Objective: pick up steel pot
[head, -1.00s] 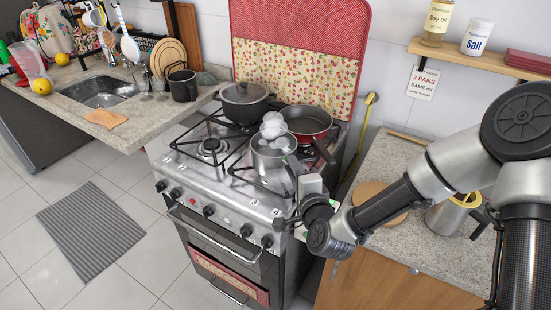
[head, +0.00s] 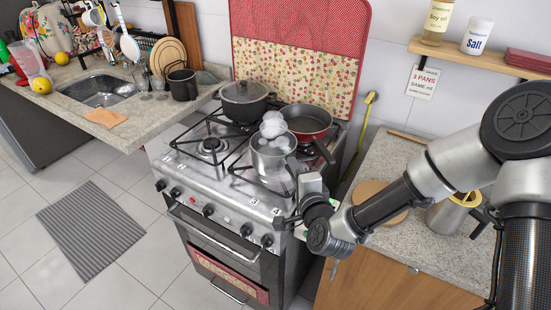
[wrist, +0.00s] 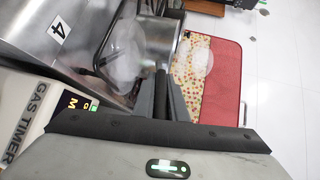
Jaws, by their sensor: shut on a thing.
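The steel pot (head: 268,167) stands upright on the front right of the stove, with white steam-like puffs at its mouth. In the wrist view the pot (wrist: 160,38) is at the top centre, partly veiled by a pale puff. Its dark handle (wrist: 161,82) points toward my wrist. My gripper (wrist: 161,93) is shut on this handle, one finger on each side. In the head view my gripper (head: 297,183) is at the pot's near right side, and my own wrist hides most of the handle. I cannot see the pot lifted clear of the grate.
A dark lidded pot (head: 245,101) and a red frying pan (head: 307,122) stand close behind on the stove (head: 190,170). The right counter (head: 398,155) holds a round board and a metal container (head: 447,218). The front left burner (head: 211,146) is free.

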